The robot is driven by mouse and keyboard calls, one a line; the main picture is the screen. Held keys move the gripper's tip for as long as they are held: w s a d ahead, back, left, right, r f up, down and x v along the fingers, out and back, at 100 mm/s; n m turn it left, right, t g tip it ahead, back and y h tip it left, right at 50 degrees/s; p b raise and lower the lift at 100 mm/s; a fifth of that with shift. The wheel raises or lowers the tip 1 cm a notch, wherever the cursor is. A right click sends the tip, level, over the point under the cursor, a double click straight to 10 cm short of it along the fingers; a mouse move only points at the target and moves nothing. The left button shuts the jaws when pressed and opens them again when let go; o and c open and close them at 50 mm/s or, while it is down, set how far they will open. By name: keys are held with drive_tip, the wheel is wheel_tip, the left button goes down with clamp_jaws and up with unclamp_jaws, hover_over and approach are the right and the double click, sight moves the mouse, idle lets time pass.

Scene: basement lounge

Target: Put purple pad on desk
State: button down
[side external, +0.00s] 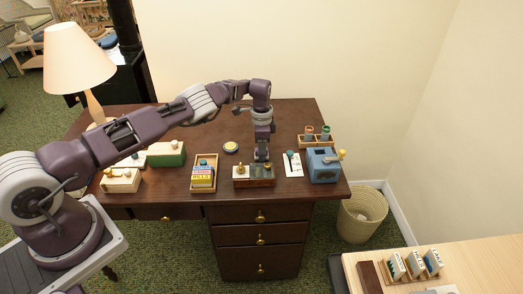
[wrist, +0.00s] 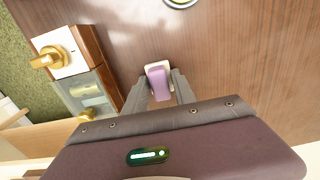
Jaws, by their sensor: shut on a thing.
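The purple pad (wrist: 158,83) is a small lilac block with a pale backing, held between the fingertips of my gripper (wrist: 160,92) in the wrist view. My gripper is shut on it. In the side view my gripper (side external: 262,156) points down over the middle of the dark brown desk (side external: 200,141), just behind a wooden stand; the pad cannot be made out there. In the wrist view the desk (wrist: 235,70) lies beneath the pad. I cannot tell whether the pad touches the desk.
The wooden stand with brass knobs (side external: 253,182) is close by. A box of coloured packets (side external: 204,180), a round tin (side external: 230,147), a white card (side external: 293,164) and a blue box (side external: 322,166) surround it. A lamp (side external: 78,60) stands at left. Bare desk lies behind.

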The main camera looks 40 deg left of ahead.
drive_tip(key=c, duration=1)
unclamp_jaws()
drive_tip(key=shift+f, duration=0.1)
drive_tip(key=shift+c, duration=0.2)
wheel_tip(320, 180, up, 12)
drive_tip(key=shift+r, duration=0.25)
